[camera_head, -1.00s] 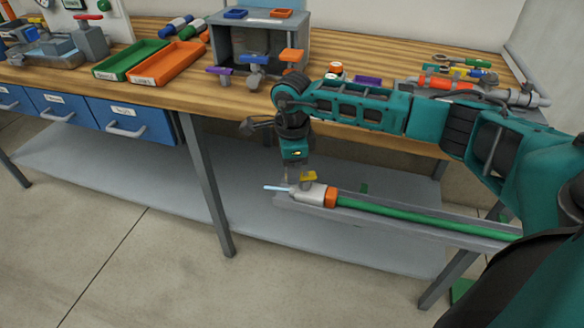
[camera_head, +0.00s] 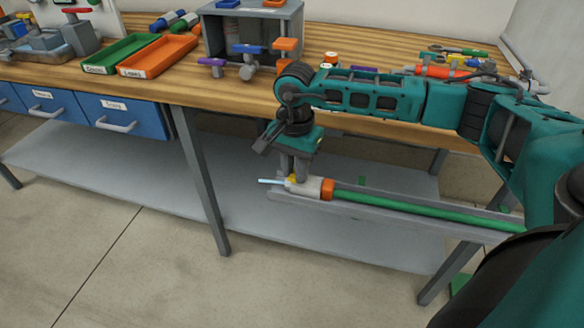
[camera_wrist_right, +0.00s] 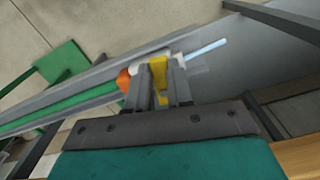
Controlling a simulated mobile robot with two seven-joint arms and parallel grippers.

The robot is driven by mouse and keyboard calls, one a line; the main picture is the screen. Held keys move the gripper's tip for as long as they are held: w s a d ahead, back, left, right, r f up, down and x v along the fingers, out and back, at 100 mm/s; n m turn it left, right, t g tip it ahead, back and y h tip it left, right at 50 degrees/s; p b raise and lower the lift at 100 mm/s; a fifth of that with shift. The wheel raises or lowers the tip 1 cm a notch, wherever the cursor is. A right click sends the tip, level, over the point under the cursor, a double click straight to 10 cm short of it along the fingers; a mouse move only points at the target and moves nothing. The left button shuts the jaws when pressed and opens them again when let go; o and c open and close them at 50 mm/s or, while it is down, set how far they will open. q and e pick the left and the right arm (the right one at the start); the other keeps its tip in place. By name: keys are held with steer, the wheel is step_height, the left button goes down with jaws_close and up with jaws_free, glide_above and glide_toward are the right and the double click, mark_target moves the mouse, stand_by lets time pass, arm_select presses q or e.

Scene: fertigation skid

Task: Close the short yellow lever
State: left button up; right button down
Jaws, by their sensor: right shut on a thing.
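The short yellow lever (camera_head: 291,178) sits on a light grey valve body (camera_head: 309,186) at the left end of a green pipe (camera_head: 420,210). An orange collar (camera_head: 327,189) joins valve and pipe. My right gripper (camera_head: 293,174) reaches down onto the valve from above, shut on the lever. In the right wrist view the yellow lever (camera_wrist_right: 159,73) stands between the two dark fingers (camera_wrist_right: 159,82), which hide part of it. A pale blue streak (camera_head: 270,181) sticks out of the valve's left end. My left gripper is not in view.
The pipe lies along a grey channel (camera_head: 400,217) below the workbench top (camera_head: 190,92). A grey lower shelf (camera_head: 130,178) lies behind it, and a bench leg (camera_head: 203,180) stands to its left. A grey box with coloured levers (camera_head: 250,40) stands on the bench. Floor in front is clear.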

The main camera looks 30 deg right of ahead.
steer(key=shift+s+d+n+b, duration=0.1)
steer(key=shift+s+n+b, duration=0.05)
steer(key=shift+n, duration=0.45)
steer(key=shift+s+d+n+b, duration=0.1)
steer(key=shift+n+b, duration=0.05)
steer(key=shift+n, duration=0.45)
steer(key=c, duration=1)
jaws_free()
step_height(320, 180, up, 13)
steer(key=p, duration=0.1)
steer(key=shift+p, duration=0.4)
